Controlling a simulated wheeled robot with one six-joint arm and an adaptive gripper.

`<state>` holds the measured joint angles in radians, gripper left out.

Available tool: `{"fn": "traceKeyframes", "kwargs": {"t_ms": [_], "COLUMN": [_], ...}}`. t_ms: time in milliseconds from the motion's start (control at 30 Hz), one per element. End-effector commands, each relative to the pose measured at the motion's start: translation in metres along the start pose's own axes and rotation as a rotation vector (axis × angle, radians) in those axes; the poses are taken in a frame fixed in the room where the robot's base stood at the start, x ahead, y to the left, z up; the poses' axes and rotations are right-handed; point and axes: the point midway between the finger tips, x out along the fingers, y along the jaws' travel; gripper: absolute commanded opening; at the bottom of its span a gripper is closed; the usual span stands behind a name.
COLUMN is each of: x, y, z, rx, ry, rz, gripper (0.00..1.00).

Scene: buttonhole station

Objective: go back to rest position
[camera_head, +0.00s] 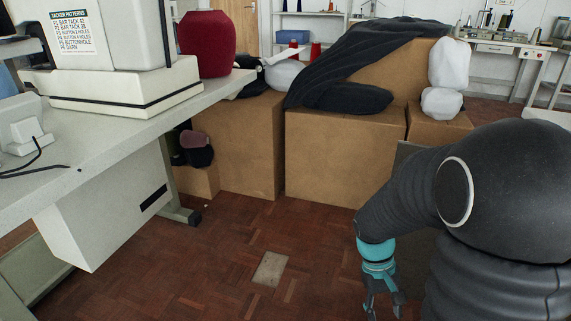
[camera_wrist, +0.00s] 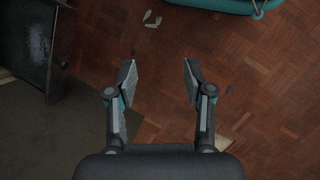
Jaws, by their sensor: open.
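My gripper (camera_head: 384,303) hangs low at the right of the head view, below my dark arm, over the brown parquet floor. In the wrist view my gripper (camera_wrist: 158,84) shows its two fingers spread apart with nothing between them. Only the floor (camera_wrist: 165,55) lies beneath them. The gripper is clear of the white table (camera_head: 100,150) at the left and of the cardboard boxes behind.
Cardboard boxes (camera_head: 345,150) with dark cloth on top stand at the back. A white machine (camera_head: 125,50) and a red bundle (camera_head: 206,44) are on the table. A dark cabinet-like object (camera_wrist: 35,45) is at the left in the wrist view. The middle floor is clear.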

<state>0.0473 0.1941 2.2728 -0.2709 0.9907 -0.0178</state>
Motion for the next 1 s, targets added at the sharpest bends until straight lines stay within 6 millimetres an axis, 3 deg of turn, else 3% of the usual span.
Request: {"fn": "traceKeyframes", "kwargs": {"t_ms": [100, 400, 700, 1000], "x": [-0.031, -0.093, -0.146, -0.193], "y": [-0.009, -0.029, -0.042, -0.040], "z": [0.016, 0.057, 0.105, 0.144], "rx": [0.050, 0.146, 0.192, 0.201], "ry": [0.105, 0.345, 0.571, 0.768], "rz": [-0.037, -0.121, -0.169, -0.155], "gripper": [0.52, 0.52, 0.52, 0.52]}}
